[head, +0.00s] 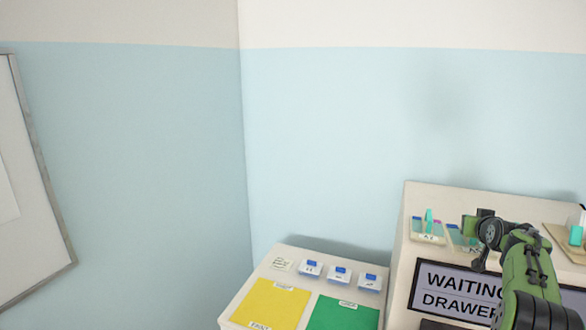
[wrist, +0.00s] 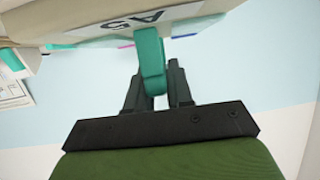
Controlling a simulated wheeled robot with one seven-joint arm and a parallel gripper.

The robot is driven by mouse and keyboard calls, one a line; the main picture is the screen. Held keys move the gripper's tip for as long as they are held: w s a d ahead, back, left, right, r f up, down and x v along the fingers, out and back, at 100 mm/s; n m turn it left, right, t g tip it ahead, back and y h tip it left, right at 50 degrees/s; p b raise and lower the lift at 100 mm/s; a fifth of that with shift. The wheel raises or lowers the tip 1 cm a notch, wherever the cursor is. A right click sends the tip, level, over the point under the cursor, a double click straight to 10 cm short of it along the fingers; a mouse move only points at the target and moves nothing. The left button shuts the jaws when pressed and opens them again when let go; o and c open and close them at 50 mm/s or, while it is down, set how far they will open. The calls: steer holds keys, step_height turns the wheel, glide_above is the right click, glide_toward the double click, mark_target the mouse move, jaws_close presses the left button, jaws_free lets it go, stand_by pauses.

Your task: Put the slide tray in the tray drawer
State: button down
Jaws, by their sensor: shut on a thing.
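My gripper (wrist: 155,82) is shut on the upright teal handle (wrist: 151,55) of a pale slide tray (wrist: 85,27). The tray's label reads A5, upside down in the wrist view. In the head view my gripper is above the right cabinet's top, and my arm hides part of the scene there. A tray (head: 458,232) beside it is partly covered; I cannot tell whether it is the held one or whether the held tray touches the top. The cabinet front (head: 398,300) bears a sign (head: 440,290) reading WAITING DRAWER, partly hidden by my arm. No open drawer shows.
Another tray (head: 426,238) with a teal upright handle stands on the cabinet's left end. A further tray (head: 556,234) is at the right edge. A lower bench at left holds a yellow mat (head: 268,304), a green mat (head: 340,316) and three small blue-and-white items (head: 340,276).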

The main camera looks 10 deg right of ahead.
steer(key=a+f+n+t+y, duration=0.1)
steer(key=a+f+y, duration=0.15)
steer(key=a, duration=0.65)
steer(key=a+f+n+y, duration=0.15)
steer(key=a+f, duration=0.25)
steer(key=a, duration=0.6)
steer(key=s+a+f+n+y, duration=0.1)
steer(key=s+a+f, duration=0.2)
steer(key=s+a, duration=0.35)
steer(key=s+a+f+n, duration=0.1)
steer(key=s+a+f, duration=0.15)
steer(key=a, duration=0.75)
steer(key=a+f+b, duration=0.3)
steer(key=f, duration=0.8)
steer(key=a+f+b, duration=0.2)
steer(key=f+b, duration=0.1)
steer(key=f, duration=0.9)
steer(key=s+a, duration=0.2)
steer(key=s, duration=0.3)
steer(key=shift+s+f, duration=0.2)
steer(key=shift+s, duration=0.15)
